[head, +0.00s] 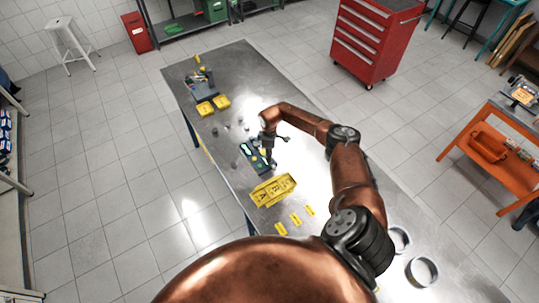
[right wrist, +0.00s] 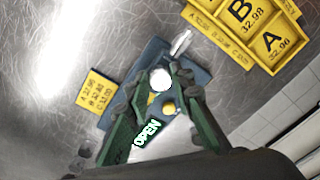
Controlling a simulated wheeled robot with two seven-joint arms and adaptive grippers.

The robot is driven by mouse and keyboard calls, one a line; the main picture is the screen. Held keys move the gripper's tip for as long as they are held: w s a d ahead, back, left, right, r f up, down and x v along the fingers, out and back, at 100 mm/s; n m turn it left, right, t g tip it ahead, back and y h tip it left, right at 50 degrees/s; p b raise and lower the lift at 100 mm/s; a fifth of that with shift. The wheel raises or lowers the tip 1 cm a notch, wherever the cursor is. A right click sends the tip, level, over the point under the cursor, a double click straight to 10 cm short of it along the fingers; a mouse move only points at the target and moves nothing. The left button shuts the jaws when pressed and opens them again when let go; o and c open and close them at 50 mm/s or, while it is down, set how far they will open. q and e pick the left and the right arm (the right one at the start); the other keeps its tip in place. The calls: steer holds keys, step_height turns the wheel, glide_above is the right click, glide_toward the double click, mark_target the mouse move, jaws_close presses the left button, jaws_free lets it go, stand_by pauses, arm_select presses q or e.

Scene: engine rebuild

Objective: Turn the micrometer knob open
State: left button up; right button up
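The micrometer sits on a blue-grey base (right wrist: 203,72) on the metal table; this base also shows in the head view (head: 252,157). In the right wrist view, a silver rod (right wrist: 181,42) lies toward its far end, and a pale round knob (right wrist: 160,81) shows near a small yellow part (right wrist: 168,106). A glowing "OPEN" label (right wrist: 147,132) is on the base. My right gripper (right wrist: 159,78) points down with a fingertip on each side of the round knob; I cannot tell whether they touch it. It also shows in the head view (head: 269,157). My left gripper is out of view.
A yellow lettered tray (head: 273,190) and small yellow tags (head: 296,219) lie near the micrometer. Yellow bins (head: 206,108) and small metal parts are farther along the table (head: 232,77). Metal rings (head: 422,271) lie at the near right. A red tool cabinet (head: 368,45) stands behind.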

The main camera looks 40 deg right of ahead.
steer(key=o, duration=0.4)
steer(key=shift+r, duration=0.1)
step_height(320, 180, up, 12)
steer(key=shift+f, duration=0.1)
stand_by(0.4)
step_height(320, 180, down, 12)
steer(key=shift+f, duration=0.1)
stand_by(0.6)
